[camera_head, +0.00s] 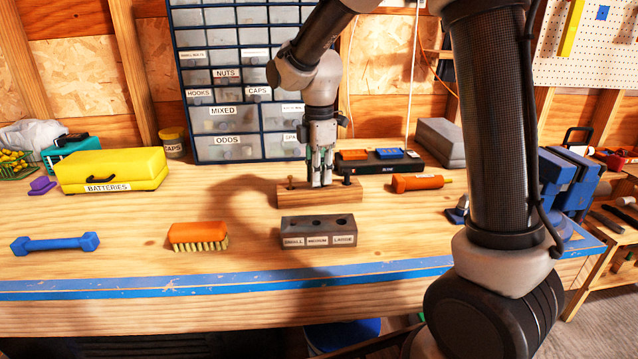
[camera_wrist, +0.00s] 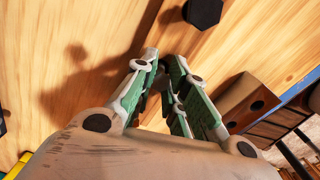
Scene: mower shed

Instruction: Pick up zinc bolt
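My gripper (camera_head: 321,184) points down at the middle of a wooden block (camera_head: 320,198) on the bench. A brass-coloured bolt (camera_head: 290,183) stands in the block left of the fingers and a black bolt (camera_head: 347,178) right of them. The black hex head also shows in the wrist view (camera_wrist: 203,12). I cannot make out a zinc bolt clearly. In the wrist view the fingertips (camera_wrist: 163,62) are close together with a small dark shape between them. I cannot tell whether they grip it. A dark block (camera_head: 318,225) labelled SMALL, MEDIUM, LARGE has holes and sits in front.
An orange brush (camera_head: 198,236) and a blue dumbbell-shaped tool (camera_head: 55,243) lie to the left. An orange-handled screwdriver (camera_head: 418,183) lies right of the wooden block. A black tray (camera_head: 378,165) and drawer cabinet (camera_head: 235,120) stand behind. Blue tape runs along the front edge.

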